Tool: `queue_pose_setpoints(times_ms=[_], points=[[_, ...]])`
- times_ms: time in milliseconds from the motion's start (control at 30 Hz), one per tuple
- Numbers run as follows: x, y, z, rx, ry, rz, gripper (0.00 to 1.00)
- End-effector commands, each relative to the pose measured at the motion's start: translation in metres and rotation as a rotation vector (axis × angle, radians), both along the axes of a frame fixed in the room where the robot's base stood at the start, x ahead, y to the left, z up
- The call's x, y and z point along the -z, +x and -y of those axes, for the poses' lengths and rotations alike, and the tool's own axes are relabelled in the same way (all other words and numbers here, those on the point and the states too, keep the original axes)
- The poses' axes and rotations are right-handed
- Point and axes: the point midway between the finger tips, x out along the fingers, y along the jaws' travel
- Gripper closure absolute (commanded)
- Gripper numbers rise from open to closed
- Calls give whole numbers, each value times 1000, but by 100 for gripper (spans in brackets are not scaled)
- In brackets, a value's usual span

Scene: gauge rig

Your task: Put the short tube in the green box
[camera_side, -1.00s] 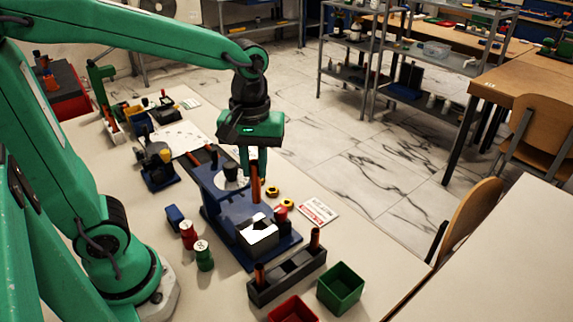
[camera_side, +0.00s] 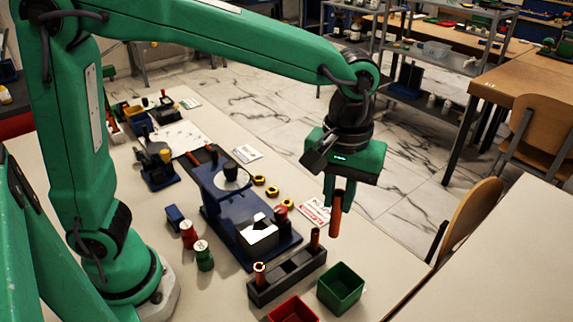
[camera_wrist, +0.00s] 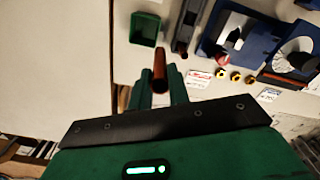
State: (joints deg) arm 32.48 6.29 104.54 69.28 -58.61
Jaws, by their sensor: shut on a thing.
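Two other copper-coloured tubes (camera_side: 260,273) (camera_side: 315,238) stand in a dark rack (camera_side: 287,278) left of the green box. I cannot tell from here whether the held tube is the short one.
A red box (camera_side: 293,310) stands left of the green box. A blue fixture (camera_side: 230,205) with a grey block (camera_side: 258,236) lies behind the rack. Yellow-and-black rings (camera_side: 272,191) and a red-and-white card (camera_side: 314,211) lie beside it. The bench edge runs close right of the green box.

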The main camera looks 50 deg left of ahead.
Motion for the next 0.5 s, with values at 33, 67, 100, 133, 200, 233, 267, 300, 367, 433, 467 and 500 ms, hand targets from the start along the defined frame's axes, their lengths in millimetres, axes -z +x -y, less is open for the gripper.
queue_pose_setpoints(times_ms=[33, 67, 100, 133, 200, 233, 267, 300, 367, 433, 467, 500], points=[[1, 0, 9, 16, 1, 0, 100], [1, -1, 14, 24, 0, -1, 100], [1, -1, 19, 33, 0, 0, 100], [2, -1, 23, 39, 0, 0, 100], [3, -2, 32, 53, 1, 0, 100], [3, -2, 36, 60, 1, 0, 100], [3, -2, 40, 65, 0, 0, 100], [8, -3, 40, 66, 1, -2, 100], [18, -3, 39, 63, 3, -4, 100], [28, -3, 39, 63, 2, -2, 100], [32, -3, 38, 63, 3, -4, 100], [39, -3, 38, 63, 2, -3, 100]])
